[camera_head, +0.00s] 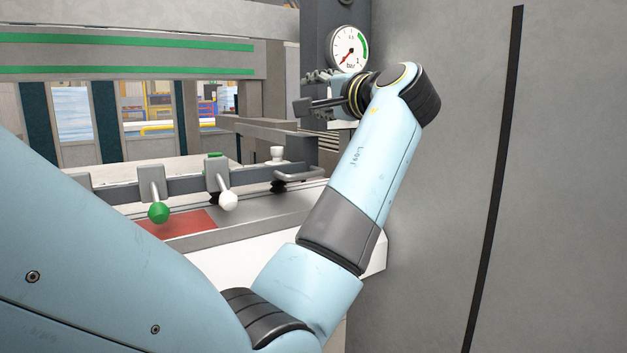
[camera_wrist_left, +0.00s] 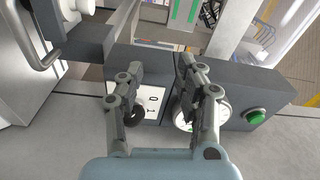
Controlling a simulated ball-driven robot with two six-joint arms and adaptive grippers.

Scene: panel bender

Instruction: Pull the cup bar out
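The cup bar (camera_head: 187,184) is a dark grey bar across the bed of the machine, with black cups under it. A bent handle (camera_head: 300,174) sits at its right end. A bent handle (camera_wrist_left: 36,42) also shows at the upper left of the left wrist view. My left gripper (camera_head: 312,106) is above and slightly right of the handle in the head view, apart from it and near the gauge. In the left wrist view its two fingers (camera_wrist_left: 155,78) are spread with nothing between them. My right gripper is out of view.
A round gauge (camera_head: 348,48) is on the machine's upright behind my left wrist. Clamps on the bar carry a green knob (camera_head: 158,212) and a white knob (camera_head: 228,200). A green button (camera_wrist_left: 256,117) shows in the wrist view. A grey wall (camera_head: 440,200) stands close right of my forearm.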

